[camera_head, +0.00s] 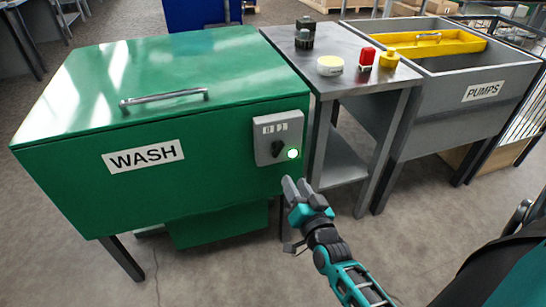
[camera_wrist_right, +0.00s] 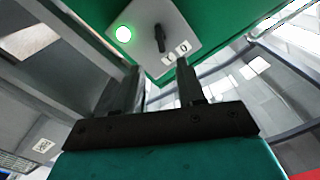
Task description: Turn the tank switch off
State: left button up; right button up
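The green wash tank (camera_head: 215,170) stands at the left with a closed lid. A grey switch box (camera_head: 264,152) is on the right end of its front face. The box carries a black knob (camera_head: 277,148), small white labels above it and a glowing green-white lamp (camera_head: 293,153). In the head view the knob looks tilted to the upper right. My right gripper (camera_head: 294,186) is just below and in front of the box, apart from it. In the right wrist view, the knob (camera_wrist_right: 160,38) shows beyond the open, empty fingers (camera_wrist_right: 159,68). My left gripper is not in view.
A grey pumps basin (camera_head: 455,105) with a yellow tray (camera_head: 440,49) stands further right.

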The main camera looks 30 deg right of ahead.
aim_at(279, 152)
jog(key=b+x, duration=0.3)
jog(key=x, duration=0.9)
jog(key=shift+w, duration=0.35)
jog(key=shift+d, duration=0.1)
jog(key=shift+c, duration=0.2)
grip_shut()
